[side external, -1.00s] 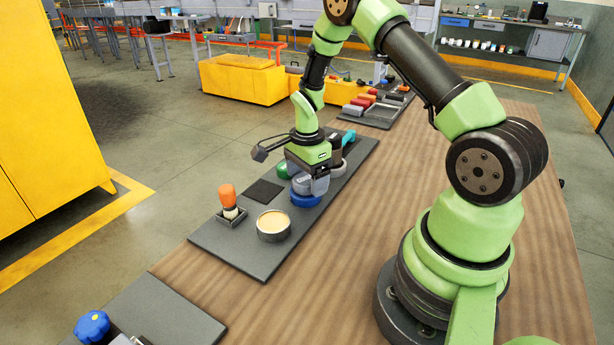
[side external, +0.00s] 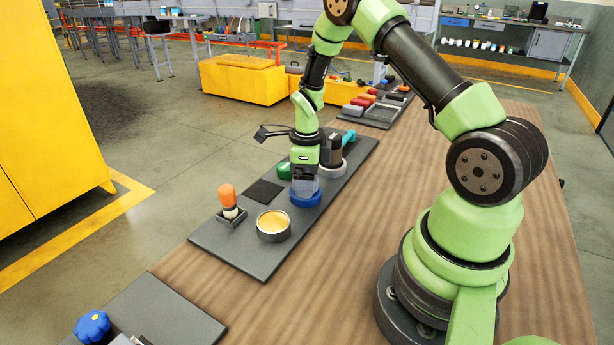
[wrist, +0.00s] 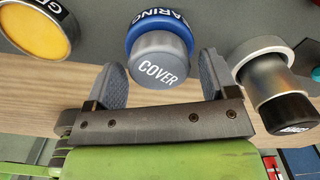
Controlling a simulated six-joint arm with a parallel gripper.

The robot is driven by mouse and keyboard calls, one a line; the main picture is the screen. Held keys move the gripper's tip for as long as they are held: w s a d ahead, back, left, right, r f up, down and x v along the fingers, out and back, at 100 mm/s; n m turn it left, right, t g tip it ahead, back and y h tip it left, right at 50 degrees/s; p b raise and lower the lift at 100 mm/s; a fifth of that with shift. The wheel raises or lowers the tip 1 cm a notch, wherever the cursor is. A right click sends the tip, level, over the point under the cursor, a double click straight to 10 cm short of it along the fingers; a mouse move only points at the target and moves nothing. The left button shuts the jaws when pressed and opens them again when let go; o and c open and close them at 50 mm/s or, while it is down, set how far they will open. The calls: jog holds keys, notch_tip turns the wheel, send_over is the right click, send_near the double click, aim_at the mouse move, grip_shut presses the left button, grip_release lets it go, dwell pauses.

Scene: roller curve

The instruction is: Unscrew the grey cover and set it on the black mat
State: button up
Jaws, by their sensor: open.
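The grey cover (wrist: 160,62), a short cylinder lettered COVER, sits on the blue bearing housing (wrist: 158,24) in the wrist view. The blue housing (side external: 305,196) stands on the dark grey board in the side view, where my gripper hides most of the cover. My gripper (wrist: 163,80) is open, one finger on each side of the cover, with a visible gap at least on the left. The black mat (side external: 264,191) is a small flat square on the board, left of the housing, and it is bare.
A tin of yellow grease (side external: 273,225) and an orange-handled brush (side external: 228,200) in a holder stand in front of and left of the housing. A metal cylinder with a black end (wrist: 271,85) stands close on the right in the wrist view. A green item (side external: 284,171) is behind.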

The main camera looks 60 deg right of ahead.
jog(key=shift+c, duration=0.2)
jog(key=c, duration=0.9)
jog(key=n, duration=0.5)
jog(key=shift+s+a+n, duration=0.1)
jog(key=shift+n, duration=1.2)
jog(key=shift+n, duration=0.9)
jog(key=shift+c, duration=0.3)
jog(key=n, duration=0.5)
jog(key=shift+s+f+n, duration=0.1)
jog(key=shift+n, duration=0.2)
